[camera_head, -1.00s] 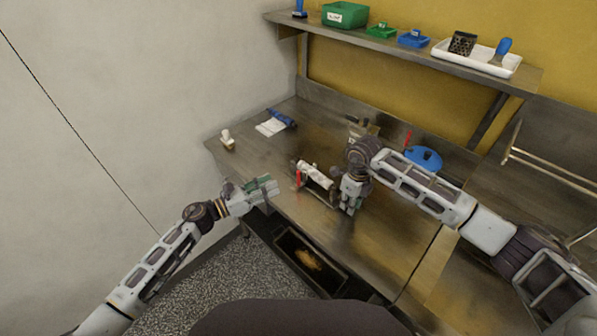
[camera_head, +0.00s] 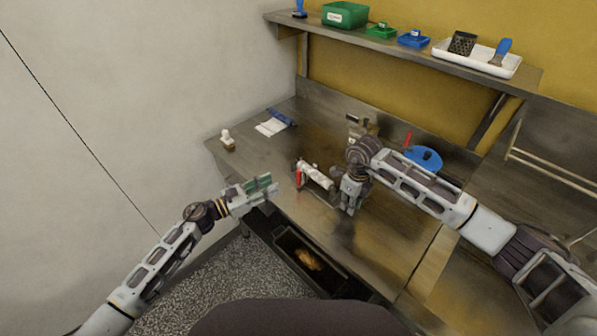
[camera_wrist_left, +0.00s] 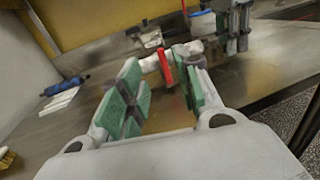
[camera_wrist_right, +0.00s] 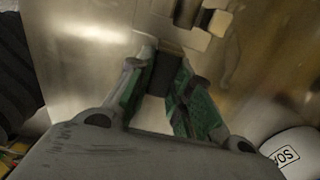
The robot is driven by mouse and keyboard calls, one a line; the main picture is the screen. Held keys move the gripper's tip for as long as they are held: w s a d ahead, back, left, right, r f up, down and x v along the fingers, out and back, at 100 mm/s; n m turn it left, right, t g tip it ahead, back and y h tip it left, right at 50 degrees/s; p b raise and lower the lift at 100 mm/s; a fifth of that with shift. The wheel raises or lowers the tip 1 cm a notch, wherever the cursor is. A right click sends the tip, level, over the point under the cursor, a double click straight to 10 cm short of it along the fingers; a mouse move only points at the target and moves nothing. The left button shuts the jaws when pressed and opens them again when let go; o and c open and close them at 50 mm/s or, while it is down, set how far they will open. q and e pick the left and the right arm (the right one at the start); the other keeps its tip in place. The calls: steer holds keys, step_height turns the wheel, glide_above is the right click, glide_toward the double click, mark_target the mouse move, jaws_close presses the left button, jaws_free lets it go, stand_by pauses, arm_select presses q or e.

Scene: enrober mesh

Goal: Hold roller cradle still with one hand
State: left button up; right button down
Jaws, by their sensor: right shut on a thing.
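The roller cradle with its white roller (camera_head: 317,176) lies near the front edge of the steel table, with an upright red part (camera_head: 298,179) at its left end. My right gripper (camera_head: 349,200) points down at its right end. In the right wrist view its green pads are shut on a dark block (camera_wrist_right: 169,72), seemingly a cradle part; the rest of the cradle is hard to make out there. My left gripper (camera_head: 268,187) is open and empty, left of the cradle and apart from it. In the left wrist view the red part (camera_wrist_left: 165,68) shows beyond its fingers.
A blue-handled tool and white cloth (camera_head: 270,127) lie at the back left, near a small pale-topped item (camera_head: 227,139). A blue round item (camera_head: 425,158) is behind my right arm. An open dark bin (camera_head: 305,257) sits below the front edge. A shelf (camera_head: 400,49) runs along the wall.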

mark_target(298, 171)
arm_select(q)
steer(key=shift+x, duration=5.9)
steer(key=shift+w, duration=0.1)
jaws_close()
